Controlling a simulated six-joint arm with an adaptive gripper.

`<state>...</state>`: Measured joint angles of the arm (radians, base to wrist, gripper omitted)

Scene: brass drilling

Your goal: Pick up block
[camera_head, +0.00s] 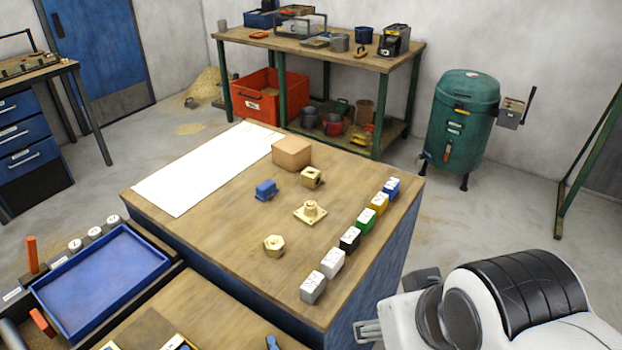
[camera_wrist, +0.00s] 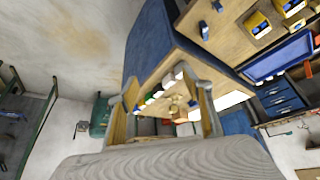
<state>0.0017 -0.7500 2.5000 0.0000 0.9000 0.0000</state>
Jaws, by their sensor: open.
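A row of small blocks stands along the right edge of the wooden-topped bench: a blue one (camera_head: 391,188), a yellow one (camera_head: 379,203), a green one (camera_head: 366,221), a black one (camera_head: 350,239) and two whitish ones (camera_head: 332,262). A larger tan block (camera_head: 291,152) and a blue part (camera_head: 266,190) sit farther back. My gripper (camera_head: 366,331) is beside the bench's front right corner, apart from the blocks. In the wrist view my gripper (camera_wrist: 161,94) has its fingers spread, with nothing held. The block row shows small between them, partly hidden.
Brass parts stand mid-bench: a flanged one (camera_head: 310,212), a hexagonal one (camera_head: 274,245) and another (camera_head: 312,177). A white sheet (camera_head: 205,168) covers the bench's back left. A blue tray (camera_head: 100,283) is at the lower left. A green drum (camera_head: 462,130) stands behind right.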

